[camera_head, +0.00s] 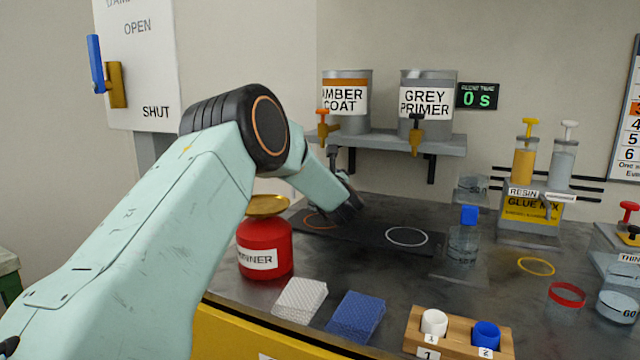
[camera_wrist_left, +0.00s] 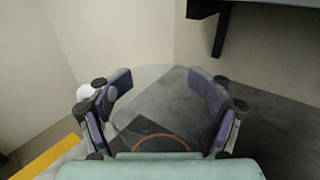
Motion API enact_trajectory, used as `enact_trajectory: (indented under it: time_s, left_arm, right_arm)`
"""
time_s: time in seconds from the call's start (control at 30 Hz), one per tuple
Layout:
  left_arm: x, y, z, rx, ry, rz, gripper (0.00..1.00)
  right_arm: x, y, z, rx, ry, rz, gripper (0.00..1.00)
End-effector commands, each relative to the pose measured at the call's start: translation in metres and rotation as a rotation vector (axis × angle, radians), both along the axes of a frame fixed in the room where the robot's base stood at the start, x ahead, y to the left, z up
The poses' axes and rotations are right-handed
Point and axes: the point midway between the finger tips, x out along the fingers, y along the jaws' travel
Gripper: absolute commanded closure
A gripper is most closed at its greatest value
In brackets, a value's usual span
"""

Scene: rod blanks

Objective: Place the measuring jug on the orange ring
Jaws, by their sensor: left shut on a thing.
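My left gripper (camera_head: 347,208) is low over the dark mat, just right of the orange ring (camera_head: 320,229) in the head view. In the left wrist view its fingers (camera_wrist_left: 163,88) are spread wide around a clear, see-through thing, which I take to be the measuring jug (camera_wrist_left: 155,82); only its faint outline shows. The orange ring (camera_wrist_left: 162,135) shows through or below it, between the fingers. In the head view I cannot make out the held jug behind my wrist. I cannot tell whether its base touches the mat. My right gripper is not in view.
A white ring (camera_head: 407,244) lies on the same mat (camera_head: 365,240). A red jar (camera_head: 265,238) stands near my left forearm. A shelf (camera_head: 385,146) with two paint tanks is above and behind. White (camera_head: 300,299) and blue (camera_head: 355,316) pads lie in front.

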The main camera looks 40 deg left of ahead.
Motion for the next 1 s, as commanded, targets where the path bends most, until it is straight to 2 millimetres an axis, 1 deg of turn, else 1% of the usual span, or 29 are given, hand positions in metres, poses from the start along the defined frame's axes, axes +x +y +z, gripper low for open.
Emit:
enact_trajectory:
  time_s: [0.03, 0.17, 0.37, 0.4, 0.67, 1.0]
  left_arm:
    - [-0.001, -0.002, -0.009, -0.001, 0.004, -0.002, 0.58]
    - [-0.002, -0.007, -0.026, 0.000, 0.004, -0.002, 0.58]
    - [-0.002, -0.008, -0.027, -0.001, 0.002, -0.003, 0.58]
    - [-0.002, -0.008, -0.028, -0.002, 0.003, -0.003, 0.23]
    - [-0.002, -0.007, -0.027, -0.001, 0.002, -0.002, 0.01]
    - [-0.001, -0.006, -0.027, 0.000, 0.001, -0.002, 0.00]
  right_arm:
    - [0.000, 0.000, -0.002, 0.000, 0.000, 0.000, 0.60]
    - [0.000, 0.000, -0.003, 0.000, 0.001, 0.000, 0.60]
    - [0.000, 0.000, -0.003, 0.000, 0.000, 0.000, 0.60]
    - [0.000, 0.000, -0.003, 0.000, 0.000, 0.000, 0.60]
    - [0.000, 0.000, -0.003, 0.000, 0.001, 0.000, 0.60]
    - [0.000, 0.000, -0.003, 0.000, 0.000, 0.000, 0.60]
